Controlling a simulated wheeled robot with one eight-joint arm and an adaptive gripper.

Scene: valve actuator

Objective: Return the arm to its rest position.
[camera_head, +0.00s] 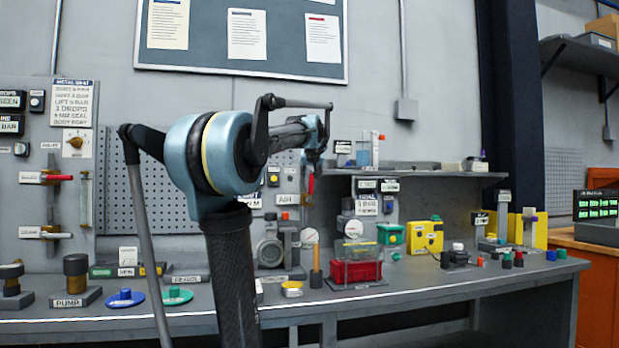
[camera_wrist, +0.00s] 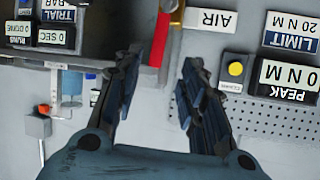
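My arm stands in the middle of the head view, with its forearm pointing away to the right toward the wall. My gripper (camera_wrist: 155,88) shows in the wrist view with its two dark fingers apart and nothing between them. In the wrist view, which is upside down, the fingers are in front of the wall panel between a red handle (camera_wrist: 158,38) and a yellow button (camera_wrist: 235,68).
The grey workbench (camera_head: 400,290) runs across the head view. On it stand a red tray (camera_head: 356,271), a yellow box (camera_head: 425,237), a green box (camera_head: 390,234) and blue (camera_head: 125,298) and green (camera_head: 177,296) discs. A shelf (camera_head: 440,174) juts from the wall on the right.

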